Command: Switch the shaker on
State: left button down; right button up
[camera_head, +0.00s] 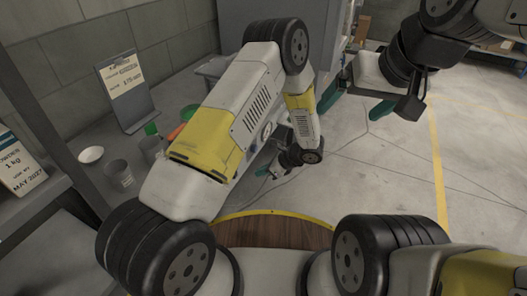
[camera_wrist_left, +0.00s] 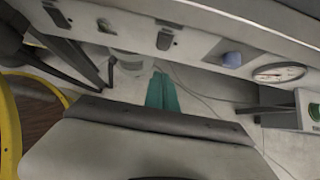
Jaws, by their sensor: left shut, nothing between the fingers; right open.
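I cannot clearly identify the shaker in either view. In the left wrist view, a pale panel with dark switches (camera_wrist_left: 166,39), a blue knob (camera_wrist_left: 232,60) and a round gauge (camera_wrist_left: 279,72) runs across the top. A box with a green button (camera_wrist_left: 313,109) is at the right edge. My left gripper (camera_wrist_left: 162,92) is shut and empty, its teal fingers together below the panel. In the head view my own arm mostly hides it; a teal tip (camera_head: 262,171) shows. My right gripper (camera_head: 355,104) is open and empty over the floor at the upper right.
A grey bench at the left of the head view holds a clipboard sign (camera_head: 125,88), a white dish (camera_head: 91,155) and grey cups (camera_head: 118,174). A labelled sign (camera_head: 18,165) stands at the left edge. The floor (camera_head: 390,165) at the right is clear.

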aim_at(236, 172)
pick_arm(q)
jog(key=w+a+f, duration=0.3)
jog(key=a+f, duration=0.2)
jog(key=a, duration=0.2)
jog(key=shift+a, duration=0.35)
jog(key=shift+w+a+f+y, duration=0.1)
jog(key=shift+w+a+y, duration=0.1)
jog(key=shift+y, duration=0.1)
jog(key=shift+a+r, duration=0.1)
jog(key=shift+r, duration=0.75)
